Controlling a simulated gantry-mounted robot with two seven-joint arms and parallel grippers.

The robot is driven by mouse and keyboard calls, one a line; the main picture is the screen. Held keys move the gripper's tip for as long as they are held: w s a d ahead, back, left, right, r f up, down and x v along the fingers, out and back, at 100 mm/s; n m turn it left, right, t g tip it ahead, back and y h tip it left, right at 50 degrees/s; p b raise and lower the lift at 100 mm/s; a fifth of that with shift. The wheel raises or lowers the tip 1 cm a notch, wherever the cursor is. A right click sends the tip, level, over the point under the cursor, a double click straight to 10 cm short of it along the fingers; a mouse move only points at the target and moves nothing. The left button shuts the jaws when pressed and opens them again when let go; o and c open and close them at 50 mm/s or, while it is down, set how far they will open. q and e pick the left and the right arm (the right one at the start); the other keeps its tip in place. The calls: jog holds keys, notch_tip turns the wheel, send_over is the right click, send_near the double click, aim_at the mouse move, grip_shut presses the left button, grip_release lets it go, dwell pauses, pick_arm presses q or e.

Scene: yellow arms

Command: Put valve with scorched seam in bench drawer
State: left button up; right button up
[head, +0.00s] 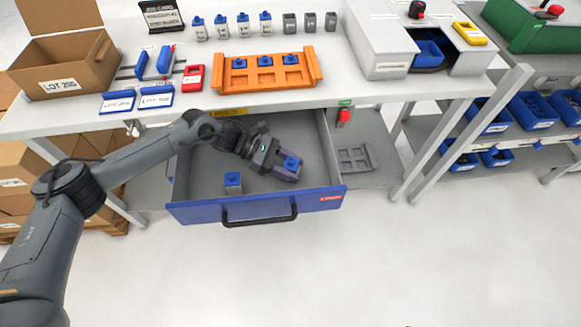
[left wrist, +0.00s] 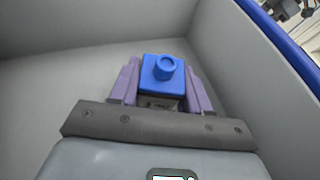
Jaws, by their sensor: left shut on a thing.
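The bench drawer (head: 320,199) hangs open under the bench, with a blue front and a grey inside. My left gripper (head: 287,168) reaches into it on the right side and is shut on a valve with a blue cap (head: 291,161). In the left wrist view the valve (left wrist: 162,72) sits upright between the purple fingers, close to the drawer walls. Its lower body is mostly hidden, and I cannot see a scorched seam. I cannot tell whether it touches the drawer floor. A second blue-capped valve (head: 232,183) stands in the drawer at front left. My right gripper is not in view.
On the bench are an orange rack (head: 268,77) with blue-capped parts, a row of several valves behind it, a red tray (head: 193,78) and an open cardboard box (head: 68,62). A grey slotted tray (head: 355,158) lies right of the drawer. The drawer's middle is clear.

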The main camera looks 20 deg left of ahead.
aim_at(284, 164)
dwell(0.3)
pick_arm(q)
jog(key=shift+f, duration=0.2)
jog(key=o, duration=1.1)
jog(key=shift+r, duration=0.1)
jog(key=shift+r, duration=0.25)
jog(key=p+v, duration=0.1)
jog(key=v, duration=0.6)
jog(key=shift+a, duration=0.3)
